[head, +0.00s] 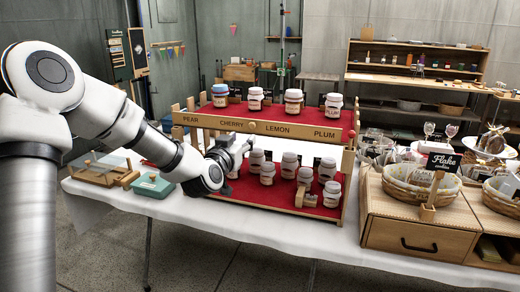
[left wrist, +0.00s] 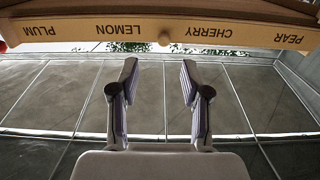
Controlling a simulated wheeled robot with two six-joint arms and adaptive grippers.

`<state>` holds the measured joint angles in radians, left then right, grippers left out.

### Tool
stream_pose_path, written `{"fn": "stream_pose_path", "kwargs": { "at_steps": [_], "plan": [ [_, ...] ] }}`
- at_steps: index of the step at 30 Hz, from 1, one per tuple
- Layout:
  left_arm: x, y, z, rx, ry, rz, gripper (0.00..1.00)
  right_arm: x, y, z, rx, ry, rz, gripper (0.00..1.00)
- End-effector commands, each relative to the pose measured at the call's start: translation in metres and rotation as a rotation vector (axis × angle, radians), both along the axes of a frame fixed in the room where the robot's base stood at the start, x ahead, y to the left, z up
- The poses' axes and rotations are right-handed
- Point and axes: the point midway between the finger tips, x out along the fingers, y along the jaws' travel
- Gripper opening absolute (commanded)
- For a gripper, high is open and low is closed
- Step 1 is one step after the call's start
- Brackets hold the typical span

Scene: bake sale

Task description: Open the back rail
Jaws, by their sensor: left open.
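The back rail (head: 270,128) is a wooden bar marked PEAR, CHERRY, LEMON, PLUM across the front of the stand's upper red tier. It has a small round knob (head: 252,127) near its middle. In the left wrist view the rail (left wrist: 235,36) runs upside down along the top, with its knob (left wrist: 164,38) beyond the fingertips. My left gripper (head: 243,146) is just below the rail in the head view. In the left wrist view the left gripper (left wrist: 158,76) is open and empty, its fingers apart from the knob. My right gripper is not in view.
Several jars stand on the upper tier behind the rail, such as a white-lidded jar (head: 293,101). More jars (head: 289,165) crowd the lower red tier, near my gripper. A green box (head: 152,186) lies left; a basket (head: 420,184) stands right on a wooden drawer unit.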

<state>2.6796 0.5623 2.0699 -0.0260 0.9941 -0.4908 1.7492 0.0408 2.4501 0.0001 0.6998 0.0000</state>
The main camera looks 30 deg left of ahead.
Motion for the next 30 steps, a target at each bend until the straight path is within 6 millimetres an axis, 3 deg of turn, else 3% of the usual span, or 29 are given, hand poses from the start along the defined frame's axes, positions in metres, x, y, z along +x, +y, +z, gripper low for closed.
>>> {"fn": "stream_pose_path", "kwargs": {
  "at_steps": [5, 15, 24, 25, 28, 30],
  "plan": [
    [0.009, 0.003, 0.014, 0.001, -0.025, 0.001, 0.47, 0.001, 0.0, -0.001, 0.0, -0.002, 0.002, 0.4],
    [0.067, 0.016, 0.014, 0.001, -0.024, 0.0, 0.47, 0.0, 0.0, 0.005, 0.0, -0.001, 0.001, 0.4],
    [0.075, 0.018, 0.013, -0.001, -0.024, -0.001, 0.47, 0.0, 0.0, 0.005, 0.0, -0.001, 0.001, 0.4],
    [0.074, 0.018, 0.013, -0.001, -0.024, -0.001, 0.4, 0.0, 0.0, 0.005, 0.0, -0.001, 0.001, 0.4],
    [0.074, 0.017, 0.013, -0.001, -0.024, -0.001, 0.04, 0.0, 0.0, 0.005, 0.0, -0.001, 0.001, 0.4],
    [0.074, 0.017, 0.013, -0.002, -0.023, -0.001, 0.0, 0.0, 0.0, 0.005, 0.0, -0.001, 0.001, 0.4]
  ]
}}
